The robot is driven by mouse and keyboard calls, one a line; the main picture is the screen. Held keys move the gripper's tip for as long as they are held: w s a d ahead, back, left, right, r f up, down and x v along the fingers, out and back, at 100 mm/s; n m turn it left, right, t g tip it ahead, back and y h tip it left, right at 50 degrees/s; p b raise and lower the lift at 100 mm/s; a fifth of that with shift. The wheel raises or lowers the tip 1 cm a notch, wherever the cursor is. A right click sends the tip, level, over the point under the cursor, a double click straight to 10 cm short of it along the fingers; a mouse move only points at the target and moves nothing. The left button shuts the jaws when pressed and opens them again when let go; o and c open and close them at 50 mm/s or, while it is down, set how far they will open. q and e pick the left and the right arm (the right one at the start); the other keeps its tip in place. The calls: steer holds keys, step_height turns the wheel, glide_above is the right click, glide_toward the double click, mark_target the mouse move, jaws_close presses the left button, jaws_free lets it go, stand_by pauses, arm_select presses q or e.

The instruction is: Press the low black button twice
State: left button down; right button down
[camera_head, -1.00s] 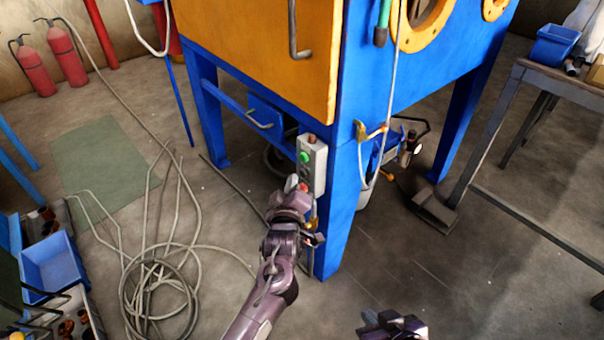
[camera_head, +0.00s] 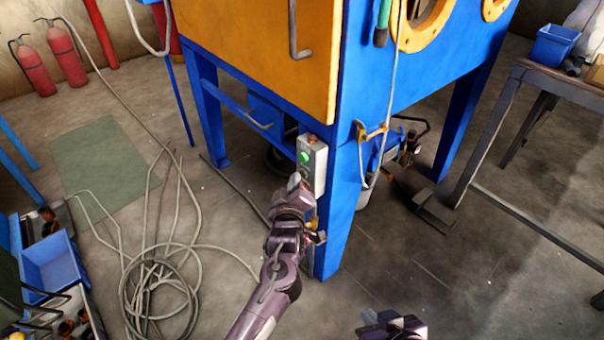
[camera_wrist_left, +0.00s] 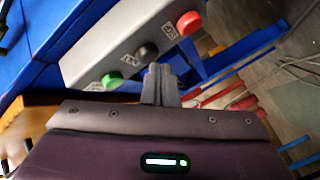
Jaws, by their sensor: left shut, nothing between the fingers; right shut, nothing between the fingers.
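A grey control box (camera_head: 313,165) is fixed to the blue leg of the cabinet. In the left wrist view the box (camera_wrist_left: 90,60) carries a green button (camera_wrist_left: 112,80), a black button (camera_wrist_left: 146,50) in the middle and a red button (camera_wrist_left: 189,23). My left gripper (camera_head: 294,180) is shut and empty in front of the box's lower part, hiding the black button in the head view. In the left wrist view its fingertips (camera_wrist_left: 159,72) are close to the black button; I cannot tell if they touch. My right gripper (camera_head: 388,322) is shut and empty at the bottom edge.
The blue and orange cabinet (camera_head: 250,45) stands above the box. Looped hose (camera_head: 155,285) lies on the floor to the left. A blue bin (camera_head: 52,265) is at far left, and a metal table (camera_head: 540,75) stands at right.

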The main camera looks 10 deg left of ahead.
arm_select(q)
steer(key=shift+w+d, duration=0.25)
steer(key=shift+w, duration=0.1)
stand_by(0.6)
steer(key=shift+s, duration=0.1)
steer(key=shift+s+a+p, duration=0.5)
steer(key=shift+s+p, duration=0.05)
steer(key=shift+s, duration=0.05)
steer(key=s+a+p, duration=0.1)
steer(key=s, duration=0.1)
steer(key=s+a+p, duration=0.2)
stand_by(0.5)
